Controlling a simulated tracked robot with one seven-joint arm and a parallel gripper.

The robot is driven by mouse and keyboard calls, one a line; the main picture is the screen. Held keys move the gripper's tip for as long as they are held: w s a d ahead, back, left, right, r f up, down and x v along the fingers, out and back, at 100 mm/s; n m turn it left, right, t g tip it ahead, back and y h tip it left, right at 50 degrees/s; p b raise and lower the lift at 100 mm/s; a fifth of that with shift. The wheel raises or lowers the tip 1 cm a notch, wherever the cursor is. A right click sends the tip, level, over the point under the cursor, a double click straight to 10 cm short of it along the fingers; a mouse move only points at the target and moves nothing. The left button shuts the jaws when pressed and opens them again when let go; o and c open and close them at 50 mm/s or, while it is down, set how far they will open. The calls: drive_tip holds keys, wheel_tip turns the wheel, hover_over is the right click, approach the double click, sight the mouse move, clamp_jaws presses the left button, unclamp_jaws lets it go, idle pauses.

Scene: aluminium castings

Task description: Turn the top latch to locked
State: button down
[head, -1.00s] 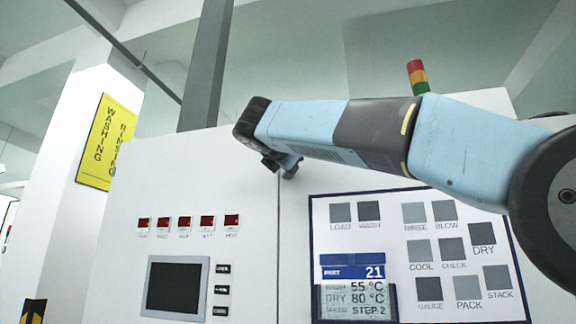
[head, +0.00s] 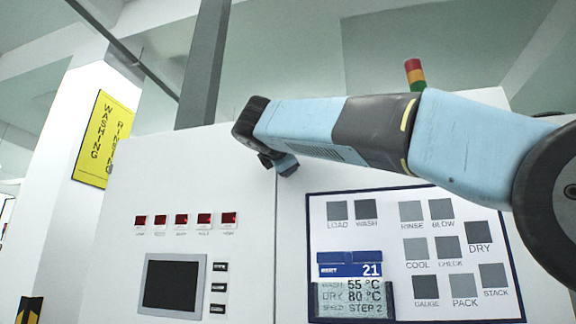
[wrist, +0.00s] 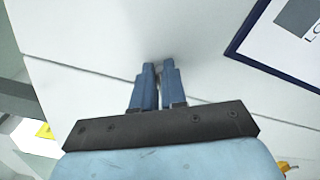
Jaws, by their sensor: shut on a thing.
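My gripper (head: 278,165) is at the upper part of the white cabinet front, beside the vertical seam between its two panels. In the wrist view, my gripper's two blue-grey fingers (wrist: 158,68) are close together with their tips against the white panel, shut on the top latch. The latch itself is hidden by the fingers and cannot be made out in either view. Whether it stands locked or unlocked does not show.
The white cabinet (head: 200,250) carries a dark screen (head: 172,285), several red displays (head: 181,219) and a blue-framed board (head: 400,235) to the right, with a blue-topped display (head: 350,271). A grey post (head: 203,65) rises behind. A yellow sign (head: 104,138) hangs left.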

drive_tip(key=shift+d+f, duration=0.1)
drive_tip(key=c, duration=1.2)
unclamp_jaws()
drive_tip(key=v, duration=1.3)
drive_tip(key=shift+s, duration=0.35)
